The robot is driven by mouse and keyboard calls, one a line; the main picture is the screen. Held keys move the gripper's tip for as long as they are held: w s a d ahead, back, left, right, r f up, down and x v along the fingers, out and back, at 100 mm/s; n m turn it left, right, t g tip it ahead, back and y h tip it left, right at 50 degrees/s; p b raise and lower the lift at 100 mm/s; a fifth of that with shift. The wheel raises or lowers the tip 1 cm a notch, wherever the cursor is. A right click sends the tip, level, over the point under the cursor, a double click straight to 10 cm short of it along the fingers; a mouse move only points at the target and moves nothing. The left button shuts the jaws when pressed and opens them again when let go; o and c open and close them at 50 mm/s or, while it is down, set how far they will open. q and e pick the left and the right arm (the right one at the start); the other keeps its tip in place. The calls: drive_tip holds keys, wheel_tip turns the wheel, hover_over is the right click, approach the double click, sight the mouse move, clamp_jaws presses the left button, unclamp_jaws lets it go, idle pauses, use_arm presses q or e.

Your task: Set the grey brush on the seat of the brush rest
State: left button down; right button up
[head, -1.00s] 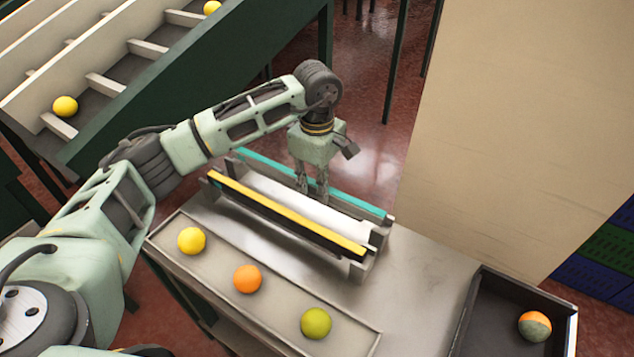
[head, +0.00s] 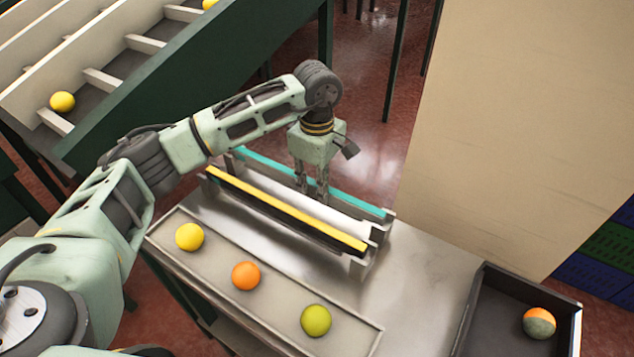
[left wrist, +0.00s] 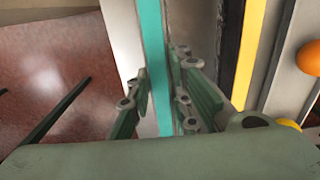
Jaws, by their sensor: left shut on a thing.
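The brush rest (head: 374,244) is a long grey frame on the metal table, with raised end pieces, a yellow strip (head: 285,207) along its near side and a teal strip (head: 358,202) along its far side. A pale grey surface shows between the strips. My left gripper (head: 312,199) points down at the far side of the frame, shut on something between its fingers. In the left wrist view its fingers (left wrist: 163,88) stand on either side of the teal strip. I take the held thing to be the grey brush; its outline is not clear, and I cannot tell whether it touches the seat.
A shallow tray (head: 350,345) at the table's front holds a yellow (head: 189,237), an orange (head: 245,276) and a green fruit (head: 316,321). A dark crate (head: 480,305) at right holds a two-coloured fruit (head: 539,323). A sloped conveyor (head: 190,90) stands behind left; a tan panel (head: 520,120) stands right.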

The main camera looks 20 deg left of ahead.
use_arm(q)
drive_tip(key=c, duration=1.5)
unclamp_jaws()
drive_tip(key=shift+c, duration=0.2)
